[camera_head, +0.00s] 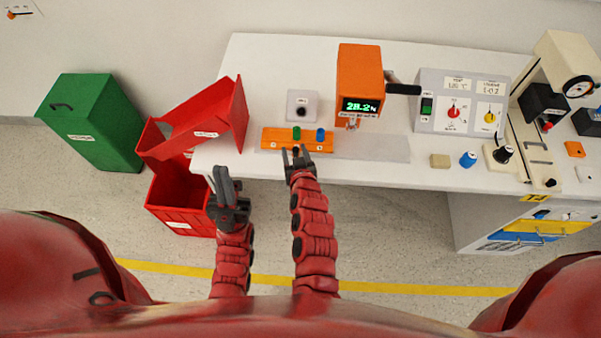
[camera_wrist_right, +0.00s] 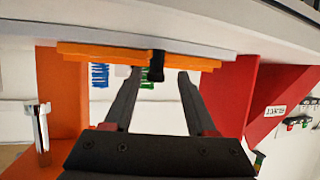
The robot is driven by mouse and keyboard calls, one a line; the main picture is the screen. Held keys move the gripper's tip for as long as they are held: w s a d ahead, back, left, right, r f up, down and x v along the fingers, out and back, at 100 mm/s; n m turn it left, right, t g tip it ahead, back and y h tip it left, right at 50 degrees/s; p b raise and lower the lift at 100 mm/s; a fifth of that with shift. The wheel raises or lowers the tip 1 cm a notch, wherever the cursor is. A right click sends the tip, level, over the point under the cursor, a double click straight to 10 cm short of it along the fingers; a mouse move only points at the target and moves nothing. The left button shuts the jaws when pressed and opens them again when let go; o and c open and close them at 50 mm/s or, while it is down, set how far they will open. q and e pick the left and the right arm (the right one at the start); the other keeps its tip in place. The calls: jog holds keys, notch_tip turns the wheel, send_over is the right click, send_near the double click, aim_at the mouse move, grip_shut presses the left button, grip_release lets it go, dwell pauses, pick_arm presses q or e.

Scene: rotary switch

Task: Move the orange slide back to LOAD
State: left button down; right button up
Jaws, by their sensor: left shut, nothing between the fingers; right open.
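The orange slide (camera_head: 308,141) lies at the left part of a grey rail (camera_head: 375,149) on the white table, left of the orange press. A green peg (camera_head: 297,132) and a blue peg (camera_head: 320,134) stand on it. My right gripper (camera_head: 297,155) is open at the slide's front edge. In the right wrist view, the slide (camera_wrist_right: 110,51) has a black knob (camera_wrist_right: 157,66) between the open fingertips (camera_wrist_right: 160,73), with no clear grip. My left gripper (camera_head: 222,178) is shut and empty, left of my right arm, in front of the table. I cannot read a LOAD label.
The orange press (camera_head: 358,62) with a green display and black handle stands right of the slide. A grey control box (camera_head: 440,105) is further right. A red bin (camera_head: 168,190) and a green bin (camera_head: 95,120) stand left. A grey button box (camera_head: 303,97) sits behind the slide.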

jog(key=v, duration=1.6)
jog(key=shift+s, duration=0.15)
